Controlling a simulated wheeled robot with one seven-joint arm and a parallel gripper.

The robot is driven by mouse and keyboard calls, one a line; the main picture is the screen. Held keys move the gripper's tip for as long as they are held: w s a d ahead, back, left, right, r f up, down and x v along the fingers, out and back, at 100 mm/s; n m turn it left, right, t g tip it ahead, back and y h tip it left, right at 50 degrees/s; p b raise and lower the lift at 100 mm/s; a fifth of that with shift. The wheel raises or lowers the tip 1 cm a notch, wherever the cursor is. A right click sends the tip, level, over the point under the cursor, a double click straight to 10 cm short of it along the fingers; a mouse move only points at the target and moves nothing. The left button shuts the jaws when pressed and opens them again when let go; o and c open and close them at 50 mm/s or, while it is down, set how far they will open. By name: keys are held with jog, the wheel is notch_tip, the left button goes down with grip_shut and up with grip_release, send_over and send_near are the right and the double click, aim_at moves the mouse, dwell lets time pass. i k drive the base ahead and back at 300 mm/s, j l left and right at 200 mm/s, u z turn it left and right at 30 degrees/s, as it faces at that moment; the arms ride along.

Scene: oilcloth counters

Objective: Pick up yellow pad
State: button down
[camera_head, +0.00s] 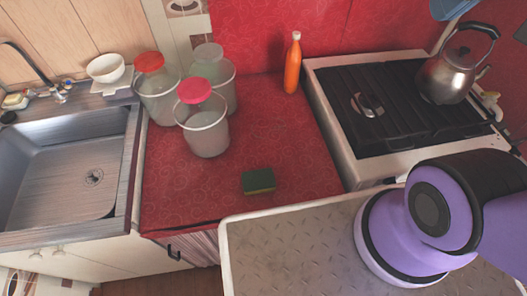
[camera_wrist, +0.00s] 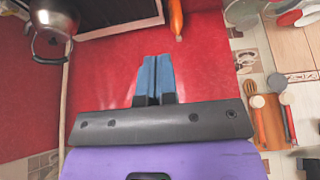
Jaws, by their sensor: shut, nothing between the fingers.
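The yellow pad (camera_head: 258,186) is a small sponge with a dark green top and a yellow lower layer. It lies flat on the red counter near its front edge in the head view. It does not show in the wrist view. My gripper (camera_wrist: 155,62) shows in the wrist view with its two blue fingers together and nothing between them. The red surface fills the view around the fingers. My purple arm is at the lower right of the head view, right of the pad and apart from it; the fingers cannot be made out there.
Several lidded clear jars (camera_head: 205,130) stand on the counter's left part. An orange bottle (camera_head: 292,66) stands at the back. The stove (camera_head: 330,125) with a kettle (camera_head: 452,75) is at the right, the sink (camera_head: 65,180) at the left. The red counter (camera_head: 275,140) around the pad is clear.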

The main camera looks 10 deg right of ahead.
aim_at(260, 181)
jog(key=k+j+u, duration=0.25)
jog(key=j, duration=0.7)
jog(key=j+u, duration=0.2)
jog(key=j, duration=0.7)
jog(key=i, duration=0.05)
